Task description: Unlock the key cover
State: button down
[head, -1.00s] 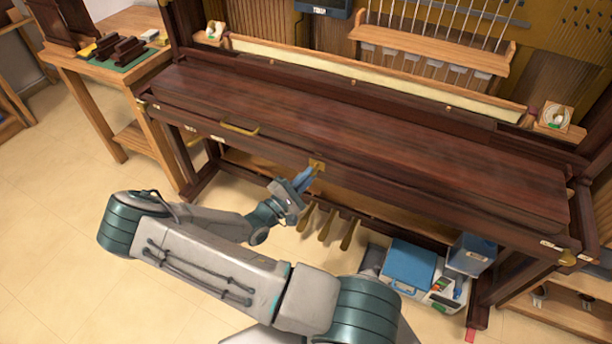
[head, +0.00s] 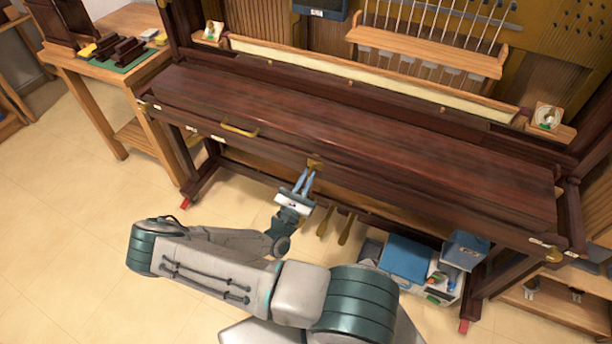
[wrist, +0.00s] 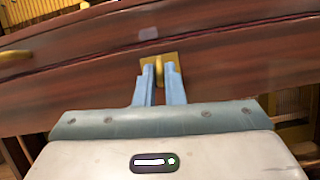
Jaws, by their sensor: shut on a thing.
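The key cover (head: 350,135) is a long dark reddish-brown lid, lying closed across the piano. A small brass lock plate (head: 315,163) sits on the front rail below its front edge. It also shows in the wrist view (wrist: 173,62), with an upright brass piece in its middle. My gripper (head: 309,175) reaches up to the plate from the front. In the wrist view its two blue fingers (wrist: 159,74) are close together on either side of the brass piece, shut on it. The fingertips hide part of the plate.
A brass handle (head: 239,130) is on the front rail left of the lock. Brass pedals (head: 335,226) hang below. A blue box (head: 405,258) and a blue bin (head: 464,250) stand under the right side. A wooden side table (head: 100,75) stands at left. Floor at front left is clear.

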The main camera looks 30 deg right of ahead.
jog(key=shift+s+f+n+t+y, duration=0.1)
jog(key=shift+n+t+y, duration=0.35)
jog(key=shift+n, duration=0.45)
jog(key=c, duration=1.5)
grip_release()
jog(key=b+v, duration=0.1)
jog(key=v, duration=1.2)
jog(key=shift+s+a+f, duration=0.2)
jog(key=shift+s+f, duration=0.05)
